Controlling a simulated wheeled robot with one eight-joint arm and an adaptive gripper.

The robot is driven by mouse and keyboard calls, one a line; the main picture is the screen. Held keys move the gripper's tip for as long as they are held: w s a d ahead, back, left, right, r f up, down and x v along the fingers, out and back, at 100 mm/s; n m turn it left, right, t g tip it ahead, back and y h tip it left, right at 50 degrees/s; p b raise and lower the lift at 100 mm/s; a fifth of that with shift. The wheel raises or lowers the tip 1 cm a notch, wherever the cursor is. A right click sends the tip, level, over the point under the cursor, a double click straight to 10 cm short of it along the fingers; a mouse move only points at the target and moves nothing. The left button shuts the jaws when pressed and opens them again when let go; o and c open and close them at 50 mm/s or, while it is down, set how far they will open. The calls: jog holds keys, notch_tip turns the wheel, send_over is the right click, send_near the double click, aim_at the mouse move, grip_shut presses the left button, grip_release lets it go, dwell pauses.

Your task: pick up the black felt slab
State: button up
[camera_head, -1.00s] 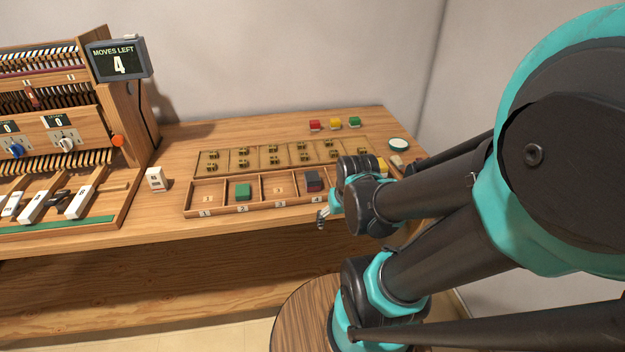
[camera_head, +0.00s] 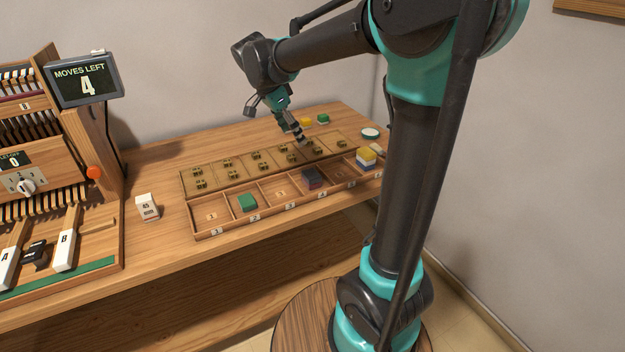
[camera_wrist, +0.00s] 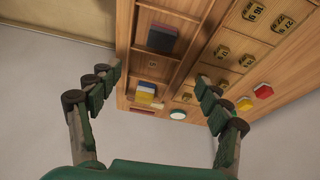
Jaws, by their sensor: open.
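The black felt slab (camera_head: 313,174) appears as the dark top of a small stack in the fourth compartment of the wooden tray (camera_head: 213,236); reddish colour shows beneath it. In the wrist view the dark slab (camera_wrist: 162,37) lies at the upper middle, beyond the fingers. My gripper (camera_head: 299,136) is above the table, behind the tray's compartments, over the gridded board. In the wrist view my gripper (camera_wrist: 156,80) has its fingers spread wide with nothing between them. It is apart from the slab.
A green slab (camera_head: 247,202) is in the second compartment. A yellow, white and blue stack (camera_head: 367,158) is in the right end compartment. The gridded board (camera_head: 235,180) with brass tags lies behind. A white block (camera_head: 147,207) and a "moves left 4" display (camera_head: 86,80) stand left.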

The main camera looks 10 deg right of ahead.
send_over(311, 173)
jog(key=a, duration=0.2)
jog(key=shift+m, duration=0.4)
jog(key=f, duration=1)
jog(key=shift+s+f, duration=0.15)
jog(key=shift+s, duration=0.15)
jog(key=shift+a+x, duration=0.2)
jog(key=shift+x, duration=2.6)
jog(key=shift+s, duration=0.2)
jog(key=shift+c, duration=0.3)
jog(key=c, duration=0.9)
